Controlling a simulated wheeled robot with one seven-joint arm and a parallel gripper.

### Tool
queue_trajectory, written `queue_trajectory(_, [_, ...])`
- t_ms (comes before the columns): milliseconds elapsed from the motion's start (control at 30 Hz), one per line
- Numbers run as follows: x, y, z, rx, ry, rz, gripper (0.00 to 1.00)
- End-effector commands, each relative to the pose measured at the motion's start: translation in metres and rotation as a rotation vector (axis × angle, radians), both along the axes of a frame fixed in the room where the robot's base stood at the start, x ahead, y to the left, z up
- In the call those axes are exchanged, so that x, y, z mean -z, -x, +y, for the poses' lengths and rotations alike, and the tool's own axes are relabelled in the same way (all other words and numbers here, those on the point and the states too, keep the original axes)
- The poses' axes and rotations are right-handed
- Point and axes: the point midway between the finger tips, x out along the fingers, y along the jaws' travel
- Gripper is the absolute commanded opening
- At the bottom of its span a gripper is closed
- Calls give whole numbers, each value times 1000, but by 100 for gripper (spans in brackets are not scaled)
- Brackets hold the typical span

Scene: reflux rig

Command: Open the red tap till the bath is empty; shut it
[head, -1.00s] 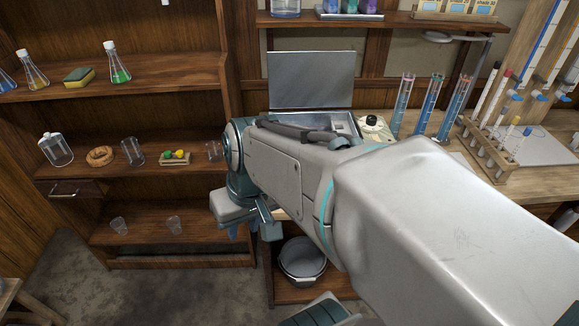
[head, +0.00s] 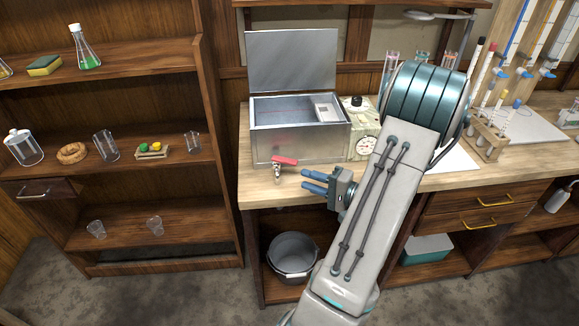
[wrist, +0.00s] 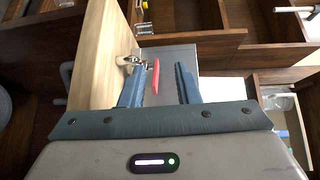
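The metal bath (head: 290,143) stands on the bench with its lid (head: 292,60) raised. Its inside shows a grey surface with a thin reddish line; I cannot tell the water level. The red tap (head: 284,161) sticks out low on the bath's front wall, over the bench edge. My gripper (head: 312,183) is just right of the tap, its blue fingers pointing left towards it, apart from it. In the wrist view the red tap handle (wrist: 155,76) shows ahead between the fingertips of my open gripper (wrist: 160,85), nearer the left finger. Nothing is held.
A control unit with a dial (head: 366,147) adjoins the bath's right side. A grey bucket (head: 291,258) stands on the low shelf below the tap. A test-tube rack (head: 487,138) is further right. Shelves with glassware (head: 106,146) stand at left.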

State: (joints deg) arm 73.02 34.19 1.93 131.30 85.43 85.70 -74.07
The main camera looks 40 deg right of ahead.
Motion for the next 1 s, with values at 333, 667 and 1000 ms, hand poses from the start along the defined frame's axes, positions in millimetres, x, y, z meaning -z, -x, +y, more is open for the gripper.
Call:
queue_trajectory(333, [23, 13, -48, 198, 2, -80, 29])
queue_trajectory(667, [21, -51, -34, 192, 1, -79, 29])
queue_trajectory(1000, [22, -105, -24, 194, 2, -79, 29])
